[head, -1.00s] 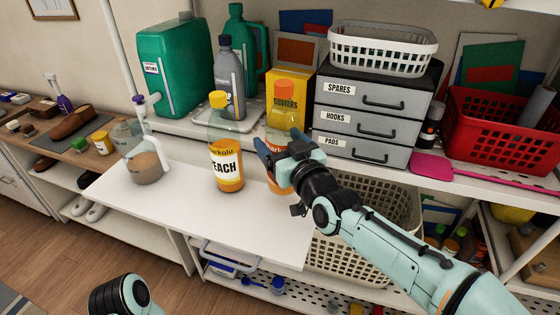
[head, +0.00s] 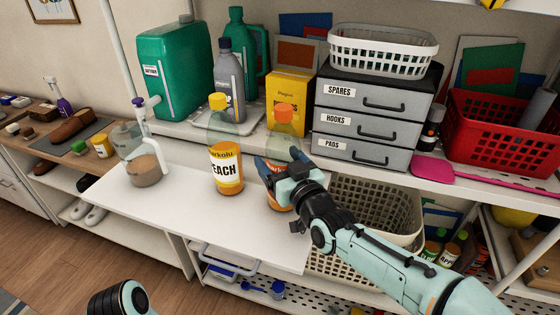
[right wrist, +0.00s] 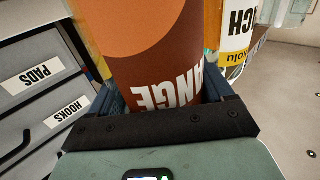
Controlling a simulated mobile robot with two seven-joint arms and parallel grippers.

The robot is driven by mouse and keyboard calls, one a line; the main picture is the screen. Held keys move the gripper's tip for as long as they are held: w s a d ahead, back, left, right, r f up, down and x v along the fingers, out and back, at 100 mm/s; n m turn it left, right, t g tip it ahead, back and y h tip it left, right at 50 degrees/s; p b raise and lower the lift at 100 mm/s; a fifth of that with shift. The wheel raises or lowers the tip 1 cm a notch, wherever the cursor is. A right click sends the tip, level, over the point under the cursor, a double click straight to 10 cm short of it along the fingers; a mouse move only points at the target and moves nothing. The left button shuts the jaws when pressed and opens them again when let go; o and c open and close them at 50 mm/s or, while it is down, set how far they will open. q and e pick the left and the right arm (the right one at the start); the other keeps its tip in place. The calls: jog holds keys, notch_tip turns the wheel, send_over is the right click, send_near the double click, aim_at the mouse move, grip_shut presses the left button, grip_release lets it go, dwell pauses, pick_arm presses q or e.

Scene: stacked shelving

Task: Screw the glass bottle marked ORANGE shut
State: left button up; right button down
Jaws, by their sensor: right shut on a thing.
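The glass bottle marked ORANGE (head: 281,140) is upright at the right part of the white board, with an orange cap (head: 284,112) at its top. I cannot tell how tightly the cap sits. My right gripper (head: 272,170) is shut around the lower body of this bottle and hides most of its label. In the right wrist view the brown-orange bottle (right wrist: 150,55) fills the space between the fingers, with "ANGE" readable upside down. Whether its base touches the board is unclear. My left gripper is out of view; only part of my left arm shows at the bottom.
A bottle marked PEACH (head: 226,170) with a yellow cap stands close to the left. A dispenser jar (head: 147,172) stands further left on the white board (head: 225,235). Behind are a yellow box (head: 288,95) and grey drawers (head: 365,125). The board's front is clear.

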jog(key=shift+c, duration=0.9)
grip_release()
jog(key=shift+f, duration=0.1)
jog(key=shift+o, duration=0.9)
jog(key=shift+s, duration=0.1)
jog(key=v, duration=1.2)
jog(key=shift+b, duration=0.45)
